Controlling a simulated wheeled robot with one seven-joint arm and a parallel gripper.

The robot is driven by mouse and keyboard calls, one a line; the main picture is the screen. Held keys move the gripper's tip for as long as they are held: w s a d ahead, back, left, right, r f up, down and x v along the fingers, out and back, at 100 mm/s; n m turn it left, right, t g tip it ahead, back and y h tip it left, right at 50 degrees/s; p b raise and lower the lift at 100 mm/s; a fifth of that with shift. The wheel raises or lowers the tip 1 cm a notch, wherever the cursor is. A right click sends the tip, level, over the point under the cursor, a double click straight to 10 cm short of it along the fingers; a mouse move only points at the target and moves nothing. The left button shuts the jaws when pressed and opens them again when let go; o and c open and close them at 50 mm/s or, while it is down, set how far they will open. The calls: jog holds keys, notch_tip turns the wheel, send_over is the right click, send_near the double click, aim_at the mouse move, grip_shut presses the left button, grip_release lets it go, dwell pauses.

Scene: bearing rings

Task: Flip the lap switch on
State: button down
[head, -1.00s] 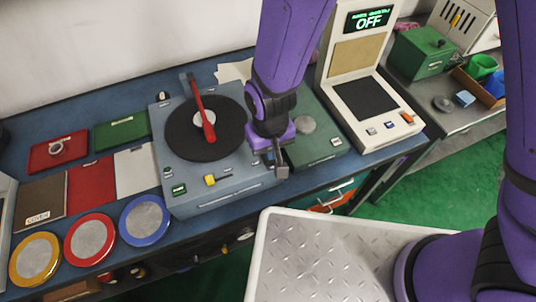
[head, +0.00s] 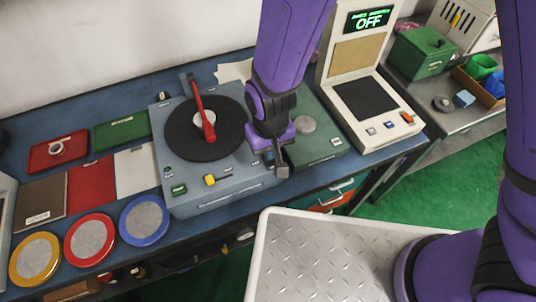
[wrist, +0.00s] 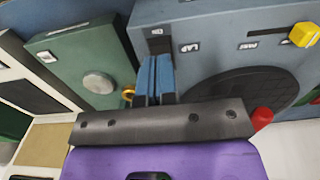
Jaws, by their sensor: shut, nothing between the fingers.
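The lap machine (head: 235,188) is a blue-grey box with a black disc (head: 183,143) and a red arm (head: 203,112) on top. A yellow knob (head: 209,180) and a green-lit piece (head: 179,189) sit along its front edge. My gripper (head: 281,169) is shut and empty at the machine's front right corner. In the wrist view my blue-padded fingertips (wrist: 156,62) point at a small dark switch-like part (wrist: 160,43) with a label beside it. The fingers partly cover this part, and I cannot tell whether they touch it or which way it is set.
A green box with a round grey pad (head: 305,124) stands right of the machine. A cream station (head: 352,65) behind it reads OFF. Coloured trays and ringed discs (head: 144,220) fill the bench on the left.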

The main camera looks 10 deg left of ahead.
jog(key=shift+f, duration=1.25)
dwell(0.8)
jog(key=shift+r, duration=3.5)
